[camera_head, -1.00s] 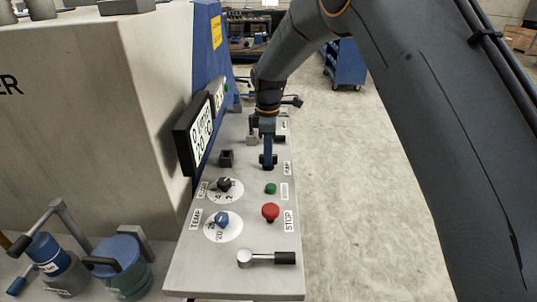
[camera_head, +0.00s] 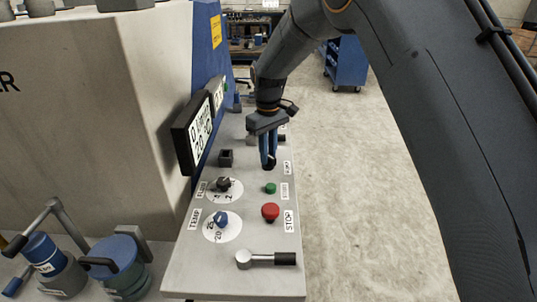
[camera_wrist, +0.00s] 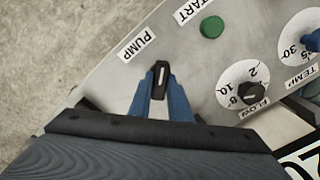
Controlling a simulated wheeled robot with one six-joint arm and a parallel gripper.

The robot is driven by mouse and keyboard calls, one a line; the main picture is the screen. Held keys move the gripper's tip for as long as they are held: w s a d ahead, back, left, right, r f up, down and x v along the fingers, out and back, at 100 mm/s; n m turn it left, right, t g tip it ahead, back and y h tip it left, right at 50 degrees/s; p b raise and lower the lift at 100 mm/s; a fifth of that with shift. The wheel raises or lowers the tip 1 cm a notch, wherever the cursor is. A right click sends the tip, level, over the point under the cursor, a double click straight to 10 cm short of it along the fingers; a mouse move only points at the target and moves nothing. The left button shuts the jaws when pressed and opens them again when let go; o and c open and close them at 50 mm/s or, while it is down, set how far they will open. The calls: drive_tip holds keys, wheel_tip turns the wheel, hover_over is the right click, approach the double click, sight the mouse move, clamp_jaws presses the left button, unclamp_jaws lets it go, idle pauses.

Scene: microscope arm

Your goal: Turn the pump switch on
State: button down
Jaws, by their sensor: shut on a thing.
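The pump switch is a small black knob (camera_wrist: 161,72) with a pale line along it, beside the PUMP label (camera_wrist: 138,44) in the wrist view. My gripper (camera_wrist: 160,92) has its blue fingers on either side of the switch and is shut on it. In the head view, my gripper (camera_head: 268,160) points down at the panel, with two blue fingers showing. The switch is mostly hidden there; only a dark bit (camera_head: 269,167) shows at the fingertips.
The panel carries a green START button (camera_head: 270,188), a red STOP button (camera_head: 270,211), a FLOW knob (camera_head: 223,184), a blue TEMP knob (camera_head: 221,218) and a lever (camera_head: 268,259). A display (camera_head: 198,130) stands at the left. Free floor lies to the right.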

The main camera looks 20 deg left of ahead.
drive_tip(key=m, duration=0.4)
drive_tip(key=shift+r+m, duration=0.15)
drive_tip(key=shift+m, duration=0.15)
drive_tip(key=shift+w+a+m, duration=0.1)
drive_tip(key=shift+m, duration=1.8)
drive_tip(key=c, duration=1.6)
unclamp_jaws()
drive_tip(key=shift+c, duration=0.2)
wheel_tip(320, 180, up, 8)
drive_tip(key=shift+f+b, duration=0.15)
drive_tip(key=shift+b, duration=0.9)
